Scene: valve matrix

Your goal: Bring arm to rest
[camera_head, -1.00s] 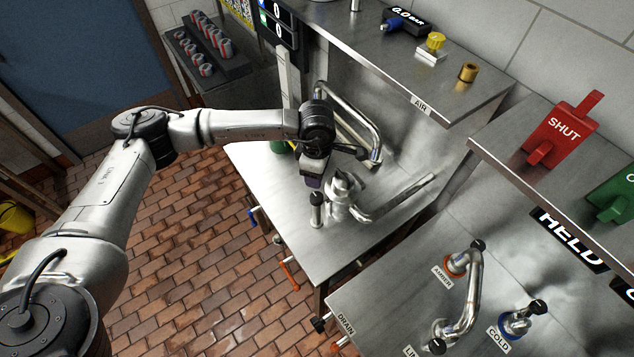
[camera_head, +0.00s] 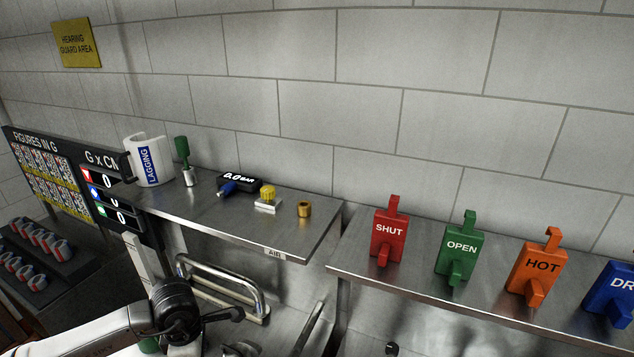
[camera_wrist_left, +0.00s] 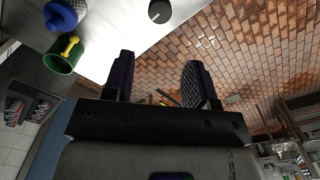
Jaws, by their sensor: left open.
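My left arm's wrist (camera_head: 175,310) shows at the lower left of the head view, in front of a bent steel pipe (camera_head: 235,285). Its fingers are not clearly seen there. In the left wrist view, my left gripper (camera_wrist_left: 158,88) has its two dark fingers spread apart, with nothing between them. My right arm and gripper are in neither view.
A steel shelf (camera_head: 225,220) holds a lagging sleeve (camera_head: 148,162), a pressure gauge and small fittings. Another shelf carries red SHUT (camera_head: 388,235), green OPEN (camera_head: 461,247) and orange HOT (camera_head: 536,265) tags. A green cup (camera_wrist_left: 62,58) shows near the gripper in the wrist view.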

